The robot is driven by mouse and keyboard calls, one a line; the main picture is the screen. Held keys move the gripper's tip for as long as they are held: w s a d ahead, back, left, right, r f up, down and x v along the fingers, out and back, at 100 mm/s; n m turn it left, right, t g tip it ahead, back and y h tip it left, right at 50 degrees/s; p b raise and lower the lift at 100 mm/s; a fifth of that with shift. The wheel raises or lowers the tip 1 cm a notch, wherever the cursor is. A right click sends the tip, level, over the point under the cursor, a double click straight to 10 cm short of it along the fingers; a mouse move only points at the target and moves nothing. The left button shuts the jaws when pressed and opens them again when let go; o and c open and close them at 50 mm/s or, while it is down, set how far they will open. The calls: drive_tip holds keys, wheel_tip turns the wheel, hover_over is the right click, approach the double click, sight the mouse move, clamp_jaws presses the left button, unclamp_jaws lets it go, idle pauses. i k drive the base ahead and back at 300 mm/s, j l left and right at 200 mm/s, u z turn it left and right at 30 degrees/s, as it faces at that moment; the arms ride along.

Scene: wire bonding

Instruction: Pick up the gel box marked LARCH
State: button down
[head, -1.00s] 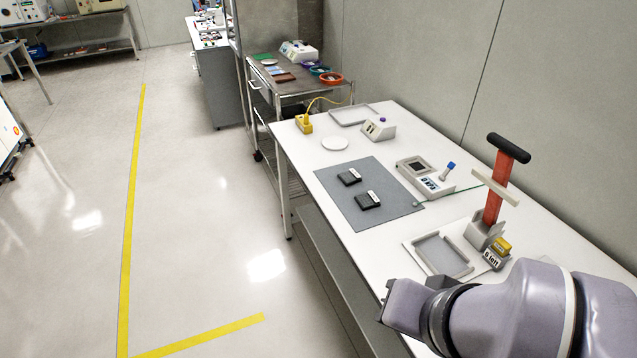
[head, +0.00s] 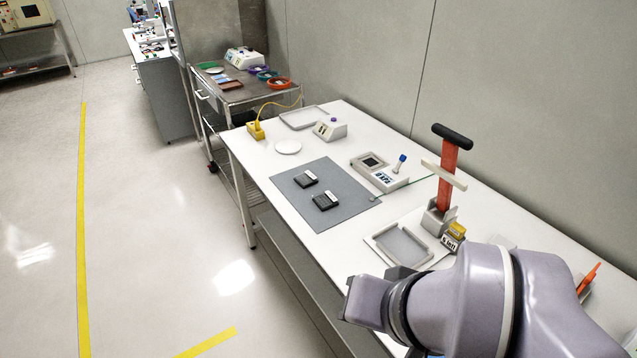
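Two small dark gel boxes with white labels lie apart on a grey mat (head: 345,218) on the white bench. One gel box (head: 305,179) is farther back and to the left. The other gel box (head: 326,201) is nearer and to the right. The labels are too small to read, so I cannot tell which is marked LARCH. My purple-grey arm reaches in from the lower right, in front of the bench's near part. My gripper's fingers are not clearly seen, and the boxes are clear of the arm.
A grey tray (head: 372,246) and a stand with a red upright (head: 447,180) are near my arm. A grey device (head: 385,179) sits behind the mat. A yellow block (head: 256,131), white disc (head: 288,147) and shallow tray (head: 303,117) are farther back. Open floor lies left.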

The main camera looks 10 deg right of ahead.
sight(325, 200)
drive_tip(key=i+j+z, duration=0.25)
drive_tip(key=z, duration=0.15)
drive_tip(key=i+j+z, duration=0.2)
drive_tip(key=j+z, duration=0.2)
drive_tip(key=i+j+z, duration=0.2)
drive_tip(key=z, duration=0.2)
drive_tip(key=j+z, duration=0.85)
drive_tip(key=j, duration=0.15)
drive_tip(key=i+j, duration=0.05)
